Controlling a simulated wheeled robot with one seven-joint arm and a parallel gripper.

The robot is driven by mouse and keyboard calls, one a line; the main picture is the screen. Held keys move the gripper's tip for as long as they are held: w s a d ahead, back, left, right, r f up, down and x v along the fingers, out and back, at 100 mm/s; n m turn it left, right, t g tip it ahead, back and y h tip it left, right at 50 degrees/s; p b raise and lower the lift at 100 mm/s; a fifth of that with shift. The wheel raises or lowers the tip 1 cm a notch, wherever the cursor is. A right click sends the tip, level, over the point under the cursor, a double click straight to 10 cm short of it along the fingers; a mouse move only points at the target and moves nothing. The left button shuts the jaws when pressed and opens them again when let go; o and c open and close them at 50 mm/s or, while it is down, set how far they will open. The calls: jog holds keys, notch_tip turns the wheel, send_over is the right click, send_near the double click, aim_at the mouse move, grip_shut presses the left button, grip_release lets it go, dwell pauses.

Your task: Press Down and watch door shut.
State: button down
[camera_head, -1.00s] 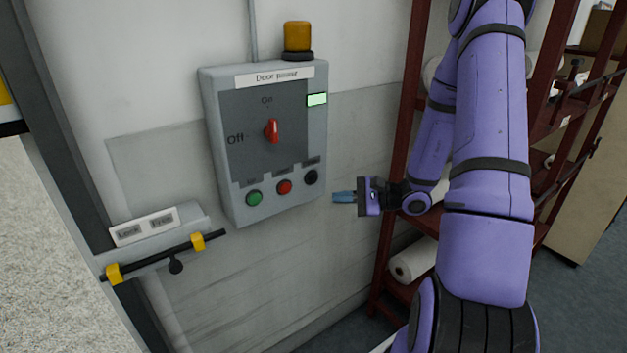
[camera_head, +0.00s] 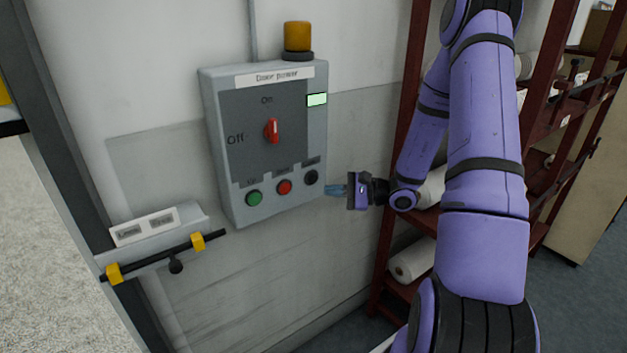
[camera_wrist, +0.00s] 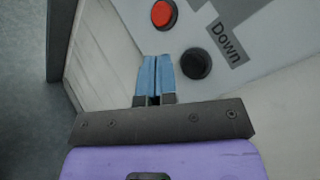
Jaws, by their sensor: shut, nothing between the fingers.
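The grey door power box (camera_head: 213,150) hangs on the wall, with a green button (camera_head: 254,198), a red button (camera_head: 284,187) and a black button (camera_head: 311,177) in a row. In the wrist view the black button (camera_wrist: 196,63) has a label reading "Down" (camera_wrist: 228,43), and the red button (camera_wrist: 163,14) is above it to the left. My gripper (camera_head: 334,190) is shut and empty, its blue fingertips just right of and below the black button. In the wrist view my fingertips (camera_wrist: 156,62) are left of the black button, apart from it in the picture. The door is not clearly identifiable.
A red rotary switch (camera_head: 271,131) points toward On, and a small indicator (camera_head: 317,99) glows green. An amber lamp (camera_head: 297,37) tops the box. A bolt (camera_head: 155,259) with Lock and Free labels is at lower left. A dark red rack (camera_head: 395,170) stands right.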

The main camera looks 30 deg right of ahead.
aim_at(312, 178)
jog(key=shift+w, duration=2.15)
jog(key=shift+w+a, duration=0.1)
jog(key=shift+w, duration=0.1)
dwell(0.3)
jog(key=shift+w, duration=0.2)
